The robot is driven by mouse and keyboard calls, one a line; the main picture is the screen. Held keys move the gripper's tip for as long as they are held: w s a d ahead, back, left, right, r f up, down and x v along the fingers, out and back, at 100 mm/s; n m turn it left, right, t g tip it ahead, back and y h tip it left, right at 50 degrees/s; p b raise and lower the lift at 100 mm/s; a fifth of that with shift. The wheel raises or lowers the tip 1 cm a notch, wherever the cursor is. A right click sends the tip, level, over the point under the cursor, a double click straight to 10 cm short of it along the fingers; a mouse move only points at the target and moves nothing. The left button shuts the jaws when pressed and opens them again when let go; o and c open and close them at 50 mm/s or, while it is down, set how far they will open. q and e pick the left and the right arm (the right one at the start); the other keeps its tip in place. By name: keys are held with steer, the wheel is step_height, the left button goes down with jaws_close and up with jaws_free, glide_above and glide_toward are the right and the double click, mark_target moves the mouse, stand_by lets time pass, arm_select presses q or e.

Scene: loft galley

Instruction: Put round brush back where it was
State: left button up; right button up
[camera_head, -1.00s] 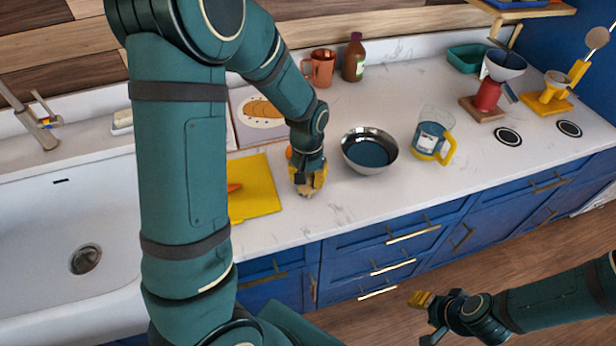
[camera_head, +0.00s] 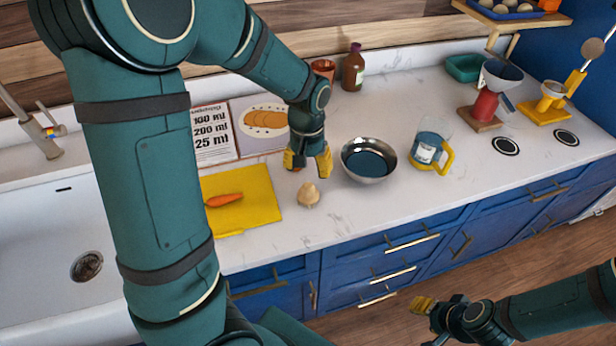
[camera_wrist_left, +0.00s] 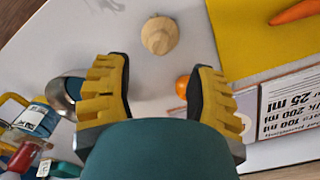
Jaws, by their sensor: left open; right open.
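The round brush, a small pale wooden knob-topped thing (camera_head: 308,195), stands on the white counter between the yellow board and the steel bowl. It also shows in the left wrist view (camera_wrist_left: 160,36), with bare counter around it. My left gripper (camera_head: 308,163) is open and empty, above and behind the brush, apart from it. Its two yellow fingers frame the lower middle of the left wrist view (camera_wrist_left: 160,75). My right gripper (camera_head: 429,319) is open and empty, low in front of the blue drawers. The brush's underside is hidden.
A yellow board (camera_head: 262,190) with a carrot (camera_head: 224,200) lies left of the brush; a steel bowl (camera_head: 369,178) and a measuring jug (camera_head: 428,150) stand right. An orange ball (camera_wrist_left: 183,87) sits near the left gripper. Printed cards (camera_head: 212,132) stand behind. Counter before the brush is clear.

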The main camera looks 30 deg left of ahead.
mark_target(308, 185)
arm_select(q)
steer(key=shift+r, duration=2)
